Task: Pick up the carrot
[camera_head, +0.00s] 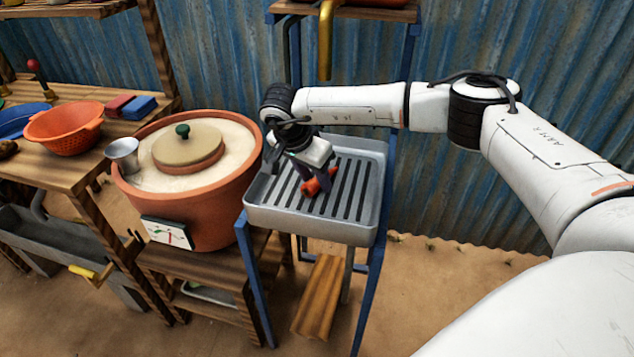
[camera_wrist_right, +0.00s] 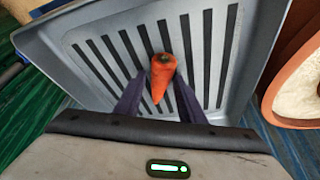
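The orange carrot (camera_head: 316,184) lies on the slatted grey tray (camera_head: 372,152). In the right wrist view the carrot (camera_wrist_right: 162,76) is near the middle, its narrow end towards me. My right gripper (camera_head: 314,184) reaches down over the tray from above. Its two dark fingers (camera_wrist_right: 161,82) stand on either side of the carrot, one left and one right, and look open. Whether either finger touches the carrot is hard to tell. My left gripper is not in view.
The tray has a raised rim around it. A large clay pot (camera_head: 215,205) with a lidded top and a metal cup (camera_head: 123,154) stands close to its left. An orange colander (camera_head: 65,130) is on the wooden shelf farther left. A corrugated wall (camera_head: 480,50) is behind.

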